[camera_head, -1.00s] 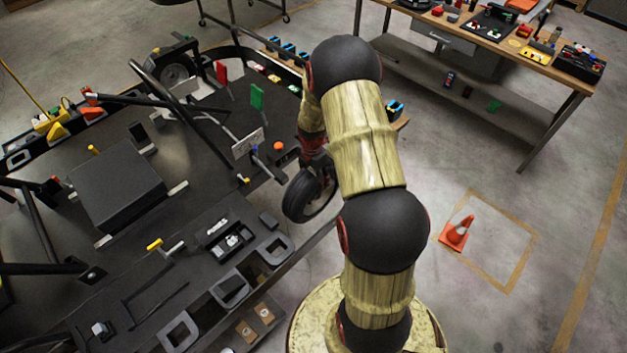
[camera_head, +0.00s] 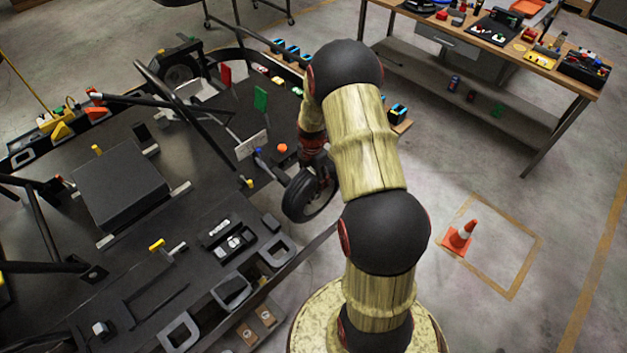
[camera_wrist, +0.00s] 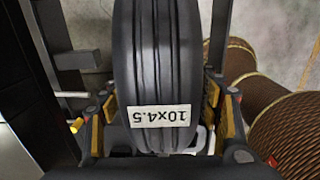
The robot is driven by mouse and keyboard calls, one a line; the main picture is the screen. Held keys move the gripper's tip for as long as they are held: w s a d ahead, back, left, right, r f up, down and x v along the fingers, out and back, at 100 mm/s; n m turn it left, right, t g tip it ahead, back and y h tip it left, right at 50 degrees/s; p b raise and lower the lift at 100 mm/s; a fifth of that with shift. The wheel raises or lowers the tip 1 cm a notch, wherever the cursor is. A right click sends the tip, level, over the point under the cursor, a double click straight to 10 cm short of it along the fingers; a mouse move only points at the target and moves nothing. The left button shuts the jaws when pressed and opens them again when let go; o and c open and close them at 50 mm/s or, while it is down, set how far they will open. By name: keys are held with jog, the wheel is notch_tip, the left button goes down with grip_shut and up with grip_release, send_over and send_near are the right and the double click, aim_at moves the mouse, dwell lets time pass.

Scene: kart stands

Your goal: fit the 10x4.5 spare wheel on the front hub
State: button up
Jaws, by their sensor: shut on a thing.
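The spare wheel (camera_head: 308,194) is a black tyre held upright at the right edge of the dark kart. In the wrist view its tread (camera_wrist: 150,60) fills the middle, with a white label reading 10x4.5 upside down. My gripper (camera_wrist: 160,115) is shut on the wheel, one yellow-padded finger on each side of the tyre. In the head view my gripper (camera_head: 317,164) is partly hidden behind my arm.
The kart stand (camera_head: 120,185) fills the left, with bars, flags and a white plate (camera_head: 251,145) near the wheel. A workbench (camera_head: 480,35) stands at back right. A cone (camera_head: 459,237) stands on clear floor at right.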

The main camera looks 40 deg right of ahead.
jog(key=shift+w+r, duration=0.15)
jog(key=shift+w, duration=0.65)
jog(key=o, duration=2)
